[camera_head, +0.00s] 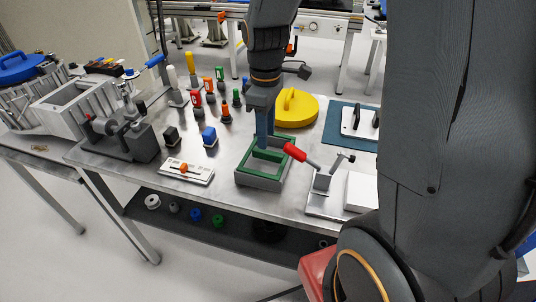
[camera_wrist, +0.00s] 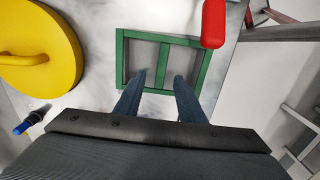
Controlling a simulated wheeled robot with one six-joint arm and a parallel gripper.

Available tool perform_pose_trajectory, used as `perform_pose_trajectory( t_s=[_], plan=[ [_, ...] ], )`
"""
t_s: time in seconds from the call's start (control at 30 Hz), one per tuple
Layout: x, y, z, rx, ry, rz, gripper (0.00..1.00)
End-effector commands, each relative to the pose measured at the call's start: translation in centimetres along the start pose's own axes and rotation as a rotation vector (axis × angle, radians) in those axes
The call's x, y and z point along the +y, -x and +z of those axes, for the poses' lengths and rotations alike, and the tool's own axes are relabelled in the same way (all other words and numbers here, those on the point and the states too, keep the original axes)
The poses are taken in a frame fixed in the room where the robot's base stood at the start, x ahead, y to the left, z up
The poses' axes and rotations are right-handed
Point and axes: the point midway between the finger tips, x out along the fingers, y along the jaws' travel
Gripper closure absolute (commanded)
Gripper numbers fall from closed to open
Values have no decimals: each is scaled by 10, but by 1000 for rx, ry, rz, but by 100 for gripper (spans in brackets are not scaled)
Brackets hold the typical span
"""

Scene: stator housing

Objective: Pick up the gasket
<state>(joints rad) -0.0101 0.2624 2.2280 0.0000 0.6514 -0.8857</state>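The gasket (camera_head: 250,180) is a green rectangular frame with a crossbar, lying on a grey base on the metal table. In the wrist view the gasket (camera_wrist: 203,75) shows nearly whole, its near edge partly behind my fingers. My gripper (camera_head: 264,143) points down over the gasket. In the wrist view my gripper (camera_wrist: 162,77) is open, with a finger on each side of the crossbar (camera_wrist: 162,65) and a gap between. I cannot tell how deep the fingertips reach or whether they touch anything.
A red-handled clamp (camera_head: 296,152) stands close to the gasket's right side; its red handle (camera_wrist: 214,24) hangs near the frame's corner. A yellow round lid (camera_head: 297,108) lies behind.

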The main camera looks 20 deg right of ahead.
Motion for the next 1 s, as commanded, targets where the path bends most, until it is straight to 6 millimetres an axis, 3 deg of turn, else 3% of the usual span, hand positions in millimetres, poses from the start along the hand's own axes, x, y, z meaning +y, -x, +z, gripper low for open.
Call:
perform_pose_trajectory(
  t_s=[0.5, 0.8, 1.0],
  plan=[
    [-3, -53, 8, -2, 0, -2, 64],
    [-2, -56, 7, 0, 0, 0, 64],
    [-2, -56, 7, 0, 0, 0, 96]
  ],
)
